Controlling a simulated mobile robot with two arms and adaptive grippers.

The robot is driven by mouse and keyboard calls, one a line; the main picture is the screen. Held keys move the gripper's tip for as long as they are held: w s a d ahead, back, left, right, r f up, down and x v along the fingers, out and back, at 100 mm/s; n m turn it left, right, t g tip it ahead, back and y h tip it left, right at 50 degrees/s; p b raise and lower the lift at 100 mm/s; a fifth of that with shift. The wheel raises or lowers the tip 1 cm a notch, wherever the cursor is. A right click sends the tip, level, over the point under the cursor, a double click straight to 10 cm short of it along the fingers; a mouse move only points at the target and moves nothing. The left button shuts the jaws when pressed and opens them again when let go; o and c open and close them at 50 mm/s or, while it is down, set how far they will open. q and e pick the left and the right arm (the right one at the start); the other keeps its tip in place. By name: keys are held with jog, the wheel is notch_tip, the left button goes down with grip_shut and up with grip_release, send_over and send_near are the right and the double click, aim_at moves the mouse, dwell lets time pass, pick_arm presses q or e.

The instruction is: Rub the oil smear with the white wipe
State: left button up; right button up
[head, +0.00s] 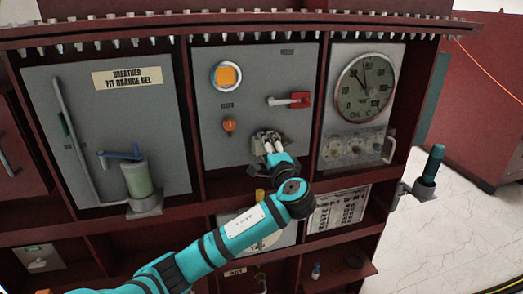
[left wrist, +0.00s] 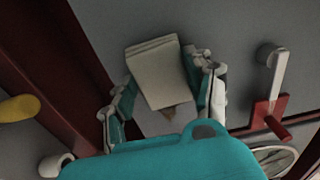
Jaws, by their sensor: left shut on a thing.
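My left gripper (head: 267,142) is raised against the middle grey panel (head: 215,135), below and left of a red lever switch (head: 298,100). In the left wrist view the white wipe (left wrist: 156,72) is a folded pale pad between the fingers of my left gripper (left wrist: 161,85), which is shut on it. The wipe lies close to the grey panel; I cannot tell whether it touches. A small brownish patch (left wrist: 170,111) shows at the wipe's near edge, perhaps part of the oil smear. The rest of the smear is not visible. My right gripper is not in view.
An orange knob (head: 229,125) and a round orange window (head: 226,75) sit left of the gripper. A dial gauge (head: 364,86) is on the right panel. A breather cylinder (head: 137,178) stands at left.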

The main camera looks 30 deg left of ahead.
aim_at(291, 139)
pick_arm(q)
jog(key=shift+w+d+b, duration=0.25)
jog(key=shift+w+d, duration=0.7)
jog(key=shift+w, duration=0.2)
jog(key=shift+w+d+b, duration=0.2)
jog(key=shift+w+d, duration=0.75)
jog(key=shift+w, duration=0.15)
jog(key=shift+w+d+b, duration=0.55)
jog(key=shift+w+d, duration=0.65)
jog(key=shift+w, duration=0.25)
jog(key=shift+s+a+p, duration=0.5)
jog(key=shift+s+p, duration=0.05)
jog(key=shift+s+a+p, duration=1)
jog(key=shift+s+a, duration=0.65)
jog(key=shift+s, duration=0.3)
jog(key=shift+s+a+p, duration=0.95)
jog(key=shift+s+a, duration=0.65)
jog(key=shift+s, duration=0.3)
jog(key=shift+r, duration=0.1)
